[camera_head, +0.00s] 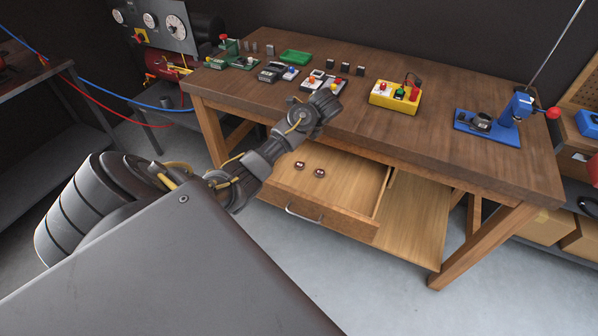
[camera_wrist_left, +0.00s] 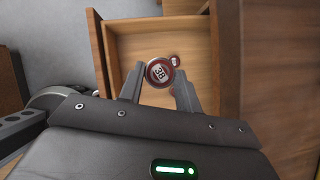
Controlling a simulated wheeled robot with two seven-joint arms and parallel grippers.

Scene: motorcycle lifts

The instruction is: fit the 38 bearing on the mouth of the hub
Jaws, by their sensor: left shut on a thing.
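The 38 bearing (camera_wrist_left: 160,72) is a round, dark-red-rimmed disc with a white face reading 38, in the left wrist view. My left gripper (camera_wrist_left: 160,80) is shut on it, with one finger on each side, above the open drawer. In the head view my left arm reaches over the table's front edge; its fingertips and the held bearing cannot be made out there. A dark round part, which looks like the hub (camera_head: 481,122), sits on the blue press (camera_head: 513,108) at the table's right; its mouth is too small to tell. My right gripper is not in view.
The open drawer (camera_head: 345,210) holds two similar bearings (camera_head: 300,165) (camera_head: 319,173), labels unreadable. The wooden table (camera_head: 430,135) also bears a yellow button box (camera_head: 395,97), a green tray (camera_head: 295,56) and several small parts. The tabletop between yellow box and press is clear.

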